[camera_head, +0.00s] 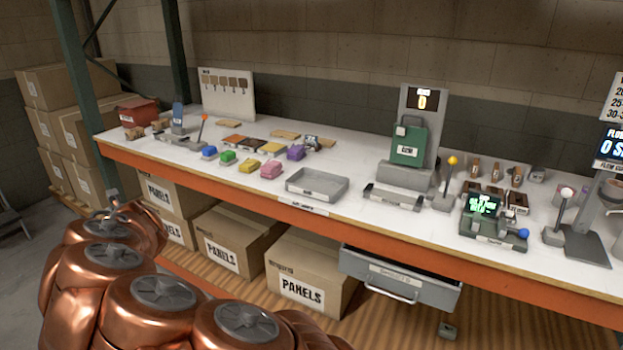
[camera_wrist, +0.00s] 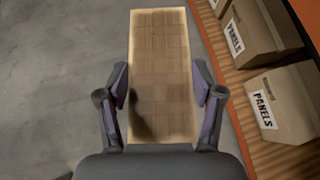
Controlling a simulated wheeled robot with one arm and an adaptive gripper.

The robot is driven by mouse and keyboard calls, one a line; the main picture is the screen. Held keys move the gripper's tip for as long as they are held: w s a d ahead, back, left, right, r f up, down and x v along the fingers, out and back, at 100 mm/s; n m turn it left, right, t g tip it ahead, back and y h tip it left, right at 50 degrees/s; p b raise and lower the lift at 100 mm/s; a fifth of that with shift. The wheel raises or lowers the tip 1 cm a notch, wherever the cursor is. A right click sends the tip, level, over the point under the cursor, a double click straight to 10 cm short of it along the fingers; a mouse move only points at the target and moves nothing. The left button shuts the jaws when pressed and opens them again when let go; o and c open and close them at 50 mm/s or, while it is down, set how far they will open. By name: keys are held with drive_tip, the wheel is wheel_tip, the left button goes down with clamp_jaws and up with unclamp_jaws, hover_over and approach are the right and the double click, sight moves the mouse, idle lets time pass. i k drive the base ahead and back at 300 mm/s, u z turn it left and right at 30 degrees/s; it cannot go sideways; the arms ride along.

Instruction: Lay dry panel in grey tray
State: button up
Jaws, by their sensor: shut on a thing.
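My gripper (camera_wrist: 160,88) is shut on a flat tan panel (camera_wrist: 160,45) in the wrist view. The panel is a long rectangle with a faint grid and a pale edge, held between the two fingers above the grey floor. A darker patch shows on its lower left part. The grey tray (camera_head: 317,194) sits on the white bench top near its front edge in the head view, and looks empty. The gripper and the held panel cannot be made out in the head view; my copper-coloured arm fills the lower left there.
The bench (camera_head: 365,165) holds coloured blocks, such as a pink one (camera_head: 271,170), left of the tray. A green device (camera_head: 408,146) stands to the right. Below, a drawer (camera_head: 400,285) is pulled open, and boxes marked PANELS (camera_head: 305,280) stand on the lower shelf.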

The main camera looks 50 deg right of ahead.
sight(317, 188)
drive_tip(key=z, duration=0.6)
drive_tip(key=i, duration=1.1)
drive_tip(key=z, duration=0.65)
